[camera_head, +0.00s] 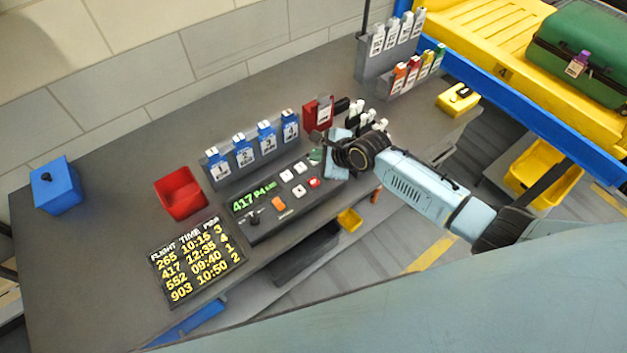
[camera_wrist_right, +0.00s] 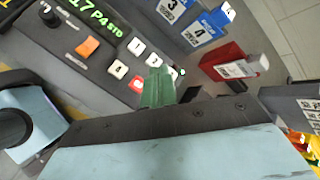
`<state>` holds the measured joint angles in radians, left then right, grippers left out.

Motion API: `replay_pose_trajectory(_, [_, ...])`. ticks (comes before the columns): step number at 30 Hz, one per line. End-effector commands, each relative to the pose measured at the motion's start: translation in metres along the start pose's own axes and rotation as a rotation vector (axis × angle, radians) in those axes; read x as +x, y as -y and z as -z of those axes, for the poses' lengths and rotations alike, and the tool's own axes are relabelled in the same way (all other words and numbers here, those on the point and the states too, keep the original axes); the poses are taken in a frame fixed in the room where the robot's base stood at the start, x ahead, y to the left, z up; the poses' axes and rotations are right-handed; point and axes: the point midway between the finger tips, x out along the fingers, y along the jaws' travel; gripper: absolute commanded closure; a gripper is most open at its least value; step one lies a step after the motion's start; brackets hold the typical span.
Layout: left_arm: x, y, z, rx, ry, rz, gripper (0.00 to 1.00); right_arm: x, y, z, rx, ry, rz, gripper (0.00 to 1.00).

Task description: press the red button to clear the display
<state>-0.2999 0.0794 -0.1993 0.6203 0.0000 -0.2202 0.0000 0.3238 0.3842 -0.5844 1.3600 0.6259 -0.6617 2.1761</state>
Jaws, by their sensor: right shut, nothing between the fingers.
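The red button (camera_head: 314,183) is a small round button on the right part of the dark console (camera_head: 285,217). It also shows in the right wrist view (camera_wrist_right: 136,83). The console's display (camera_head: 253,195) reads 417 and P4 in green, with small letters after. My right gripper (camera_head: 316,156) is over the console's right end, just behind the red button in the head view. Its green fingertips (camera_wrist_right: 158,88) are shut and empty, and appear right beside the button in the wrist view. I cannot tell their height above the panel. My left gripper is not in view.
White buttons (camera_head: 286,176) and an orange button (camera_head: 278,203) sit close by. Numbered blue tags (camera_head: 243,150) stand behind the console, with a red tag holder (camera_head: 318,113) near my right wrist. A red bin (camera_head: 181,194) and a flight board (camera_head: 195,260) are left.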

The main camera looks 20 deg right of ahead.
Motion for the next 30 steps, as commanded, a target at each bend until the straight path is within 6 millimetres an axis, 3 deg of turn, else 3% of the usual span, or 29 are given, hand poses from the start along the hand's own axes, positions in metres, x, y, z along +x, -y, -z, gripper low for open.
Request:
replay_pose_trajectory(11, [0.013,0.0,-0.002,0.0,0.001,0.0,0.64,0.023,-0.017,0.017,-0.001,-0.002,-0.001,1.0])
replay_pose_trajectory(21, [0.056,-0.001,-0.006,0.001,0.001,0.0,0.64,0.052,-0.038,0.038,0.0,0.0,-0.001,1.0])
replay_pose_trajectory(30, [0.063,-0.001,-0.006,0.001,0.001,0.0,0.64,0.061,-0.044,0.045,-0.002,0.0,0.0,1.0])
